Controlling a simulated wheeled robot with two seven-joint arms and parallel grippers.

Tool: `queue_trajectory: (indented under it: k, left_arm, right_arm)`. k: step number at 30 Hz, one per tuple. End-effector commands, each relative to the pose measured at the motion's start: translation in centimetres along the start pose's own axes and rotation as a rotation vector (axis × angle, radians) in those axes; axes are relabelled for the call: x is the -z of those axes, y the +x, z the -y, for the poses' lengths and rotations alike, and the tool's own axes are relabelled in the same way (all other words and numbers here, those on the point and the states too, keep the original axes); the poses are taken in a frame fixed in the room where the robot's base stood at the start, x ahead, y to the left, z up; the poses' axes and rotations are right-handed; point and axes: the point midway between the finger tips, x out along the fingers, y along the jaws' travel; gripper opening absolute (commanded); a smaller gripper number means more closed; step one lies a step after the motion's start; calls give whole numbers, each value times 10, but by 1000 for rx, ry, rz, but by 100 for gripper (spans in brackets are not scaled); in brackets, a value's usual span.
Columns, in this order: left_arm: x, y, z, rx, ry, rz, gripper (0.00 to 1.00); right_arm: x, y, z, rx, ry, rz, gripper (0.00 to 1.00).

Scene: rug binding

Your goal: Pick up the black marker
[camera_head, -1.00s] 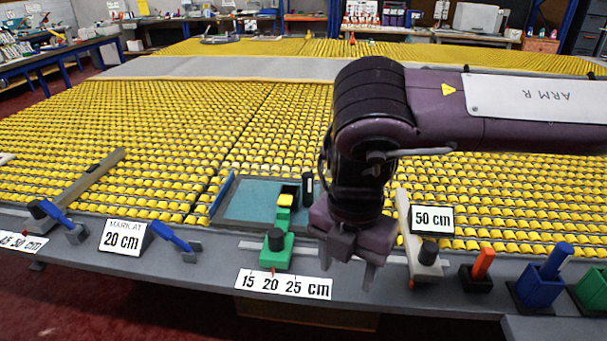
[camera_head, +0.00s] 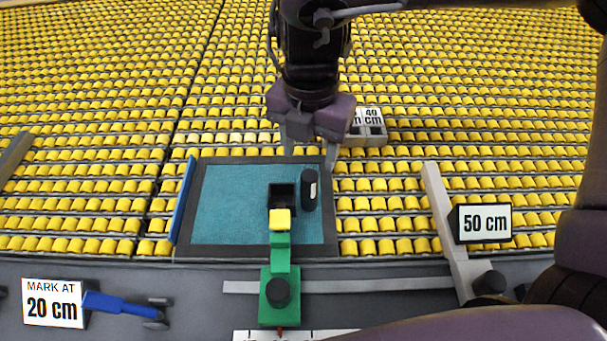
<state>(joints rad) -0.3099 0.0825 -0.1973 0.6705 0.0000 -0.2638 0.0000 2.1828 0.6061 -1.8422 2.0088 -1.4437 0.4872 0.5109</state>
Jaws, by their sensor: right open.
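The black marker (camera_head: 310,188) is a short dark cylinder with a pale label. It appears upright at the right side of the teal rug (camera_head: 222,205), which has a dark border. A black open box (camera_head: 282,187) stands close on its left. My right gripper (camera_head: 309,160) is open, fingers pointing down, and shows just above the marker in the picture. Its two fingertips lie to either side of the marker's line, and nothing is between them. How high they are above the rug is hard to tell. My left gripper is not in view.
A green stop with a yellow block (camera_head: 279,218) stands in front of the box. A blue bar (camera_head: 183,200) edges the rug's left. A grey arm with a 50 cm sign (camera_head: 484,224) stands right. Yellow rollers (camera_head: 90,130) surround the rug. A 20 cm sign (camera_head: 52,303) is at front left.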

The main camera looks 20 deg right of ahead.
Motion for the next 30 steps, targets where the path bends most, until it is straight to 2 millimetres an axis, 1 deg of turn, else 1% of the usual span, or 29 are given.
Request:
queue_trajectory:
  k: [1,3,7,13,17,23,30]
  left_arm:
    - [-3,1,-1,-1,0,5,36]
    - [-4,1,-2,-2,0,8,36]
    - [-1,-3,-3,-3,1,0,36]
    - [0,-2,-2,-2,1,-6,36]
    - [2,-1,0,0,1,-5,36]
    - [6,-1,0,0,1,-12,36]
    - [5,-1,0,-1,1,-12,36]
  right_arm:
    - [0,7,1,2,-1,-2,54]
    - [1,15,0,1,-1,-2,54]
    - [2,30,1,2,-1,-1,54]
    - [3,59,2,2,-1,0,54]
    - [4,67,2,1,-1,-1,54]
    - [3,68,1,0,0,-1,54]
    - [3,67,1,-1,0,-1,22]
